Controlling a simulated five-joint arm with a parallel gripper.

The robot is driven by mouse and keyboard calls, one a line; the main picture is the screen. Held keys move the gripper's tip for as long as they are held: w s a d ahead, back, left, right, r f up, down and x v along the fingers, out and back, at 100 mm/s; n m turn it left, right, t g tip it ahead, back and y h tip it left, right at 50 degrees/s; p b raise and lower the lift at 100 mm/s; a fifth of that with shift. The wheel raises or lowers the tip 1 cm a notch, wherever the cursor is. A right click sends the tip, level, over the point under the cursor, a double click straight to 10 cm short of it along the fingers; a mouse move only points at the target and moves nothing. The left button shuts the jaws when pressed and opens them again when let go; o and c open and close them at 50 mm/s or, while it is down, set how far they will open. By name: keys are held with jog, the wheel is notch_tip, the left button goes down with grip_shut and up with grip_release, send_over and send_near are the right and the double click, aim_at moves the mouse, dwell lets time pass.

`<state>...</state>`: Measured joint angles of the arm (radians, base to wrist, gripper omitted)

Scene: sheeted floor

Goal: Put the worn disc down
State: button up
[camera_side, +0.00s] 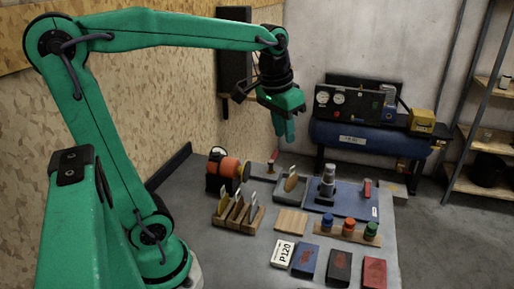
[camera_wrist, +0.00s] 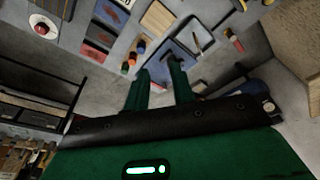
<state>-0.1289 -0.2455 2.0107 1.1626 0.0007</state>
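My gripper (camera_side: 285,138) hangs in the air above the far part of the grey table, fingers pointing down. In the wrist view its two green fingers (camera_wrist: 158,72) stand apart, with nothing visible between them. A tan rounded piece (camera_side: 291,183), possibly a disc, leans in a grey tray (camera_side: 283,198) below my gripper. Several thin tan pieces with pale tags stand in a slotted wooden rack (camera_side: 254,222). I cannot tell which of these is the worn disc. The tray also shows in the wrist view (camera_wrist: 211,44).
A blue mat (camera_side: 352,207) bears a grey tool (camera_side: 327,182). Near it are a wooden pad (camera_side: 291,222), a stand with coloured knobs (camera_side: 348,229), an orange machine (camera_side: 229,167) and several blocks, one marked P120 (camera_side: 282,253). A compressor (camera_side: 365,134) stands behind the table.

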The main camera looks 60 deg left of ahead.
jog(key=s+d+f+m+t, duration=0.1)
jog(key=s+d+f+t, duration=0.2)
jog(key=s, duration=0.7)
jog(key=shift+d+f, duration=0.6)
jog(key=shift+f, duration=0.1)
